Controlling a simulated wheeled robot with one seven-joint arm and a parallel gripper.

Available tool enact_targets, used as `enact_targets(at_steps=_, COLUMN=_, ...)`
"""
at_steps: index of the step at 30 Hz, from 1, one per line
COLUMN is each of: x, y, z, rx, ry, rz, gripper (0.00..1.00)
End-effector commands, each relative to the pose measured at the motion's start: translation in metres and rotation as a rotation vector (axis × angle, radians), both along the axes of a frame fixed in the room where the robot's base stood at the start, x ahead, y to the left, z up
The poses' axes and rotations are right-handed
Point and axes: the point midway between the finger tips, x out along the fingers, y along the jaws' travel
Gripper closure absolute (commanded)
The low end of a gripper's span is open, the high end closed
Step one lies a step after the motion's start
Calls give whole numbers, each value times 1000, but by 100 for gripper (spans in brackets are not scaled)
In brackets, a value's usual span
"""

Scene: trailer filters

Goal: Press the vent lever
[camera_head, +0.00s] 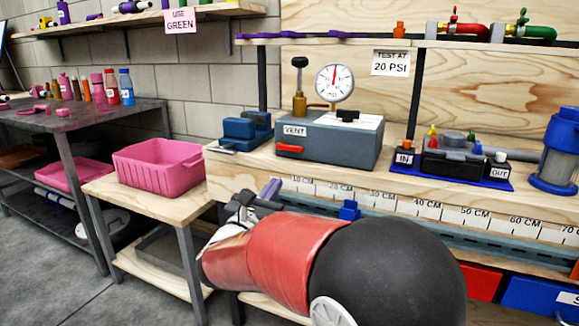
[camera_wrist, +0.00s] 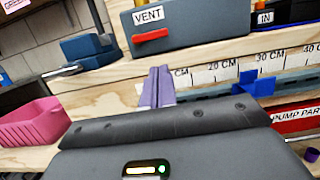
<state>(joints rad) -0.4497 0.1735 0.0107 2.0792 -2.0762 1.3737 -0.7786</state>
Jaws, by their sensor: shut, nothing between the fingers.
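The vent lever (camera_head: 289,149) is a small red bar on the front of a grey box (camera_head: 330,145), under a label reading VENT. In the wrist view the red lever (camera_wrist: 150,35) is near the top, slightly left of centre, lying almost level. My gripper (camera_head: 270,189) has purple fingers and is in front of the bench edge, below and left of the lever. In the wrist view its fingertips (camera_wrist: 158,72) are together with nothing between them. They are below the lever and apart from it in the picture.
A dial gauge (camera_head: 334,83) stands on the grey box. A blue vise-like block (camera_head: 245,130) sits left of the box. A pink bin (camera_head: 160,165) is on a lower table at left. A blue tray (camera_head: 460,178) with IN and OUT fittings is at right. A ruler strip runs along the bench front.

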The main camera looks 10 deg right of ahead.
Motion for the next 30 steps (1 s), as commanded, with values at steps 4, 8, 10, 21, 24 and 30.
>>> enact_targets(at_steps=4, x=9, y=-8, z=3, rx=1, ry=0, rz=-4, gripper=100)
enact_targets(at_steps=8, x=26, y=-20, z=8, rx=1, ry=1, rz=-5, gripper=100)
enact_targets(at_steps=10, x=36, y=-28, z=12, rx=1, ry=1, rz=-6, gripper=100)
enact_targets(at_steps=21, x=75, y=-55, z=23, rx=2, ry=0, rz=-2, gripper=100)
enact_targets(at_steps=24, x=78, y=-57, z=24, rx=2, ry=0, rz=-2, gripper=100)
enact_targets(at_steps=30, x=78, y=-57, z=24, rx=2, ry=0, rz=-2, gripper=100)
